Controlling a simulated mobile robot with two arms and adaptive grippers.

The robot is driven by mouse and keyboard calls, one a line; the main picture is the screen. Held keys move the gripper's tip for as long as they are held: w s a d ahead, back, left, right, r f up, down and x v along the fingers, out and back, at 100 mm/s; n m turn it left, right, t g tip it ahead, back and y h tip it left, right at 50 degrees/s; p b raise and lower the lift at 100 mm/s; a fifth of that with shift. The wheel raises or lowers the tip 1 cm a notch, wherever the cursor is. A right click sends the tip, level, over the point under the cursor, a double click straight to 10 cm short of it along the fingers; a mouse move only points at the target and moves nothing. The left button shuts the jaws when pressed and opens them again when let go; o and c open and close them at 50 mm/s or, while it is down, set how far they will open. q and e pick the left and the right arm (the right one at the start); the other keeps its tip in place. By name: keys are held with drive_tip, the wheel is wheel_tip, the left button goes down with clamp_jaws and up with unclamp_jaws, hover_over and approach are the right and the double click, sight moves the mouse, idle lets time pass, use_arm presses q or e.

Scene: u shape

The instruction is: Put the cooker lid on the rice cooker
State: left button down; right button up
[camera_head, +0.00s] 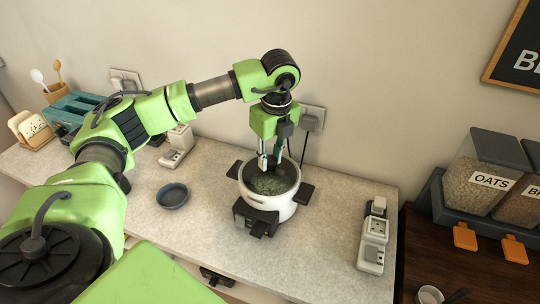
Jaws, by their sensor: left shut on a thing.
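The rice cooker (283,211) is a white round pot with a black control panel at its front and dark pieces at its sides, standing on the pale counter. My left gripper (268,165) points straight down at the cooker's mouth and is shut on the cooker lid. The lid (274,184) looks like a dark, glassy round surface inside the rim; its knob is hidden between the fingers. I cannot tell whether the lid is fully seated. My right gripper is not in view.
A small blue bowl (172,195) lies left of the cooker. White power strips stand at the back (177,146) and at the right (373,243). A teal toaster (78,108) is far left. Clear counter lies between cooker and right strip. Oats dispenser (484,172) stands right.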

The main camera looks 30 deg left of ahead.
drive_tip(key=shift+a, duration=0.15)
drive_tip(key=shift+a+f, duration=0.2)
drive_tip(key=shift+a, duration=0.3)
use_arm(q)
drive_tip(key=shift+f, duration=0.1)
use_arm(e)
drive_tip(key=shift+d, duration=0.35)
use_arm(q)
drive_tip(key=shift+f+b, duration=0.4)
drive_tip(key=shift+b, duration=0.3)
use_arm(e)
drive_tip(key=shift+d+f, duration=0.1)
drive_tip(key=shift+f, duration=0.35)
use_arm(q)
drive_tip(key=c, duration=1.7)
unclamp_jaws()
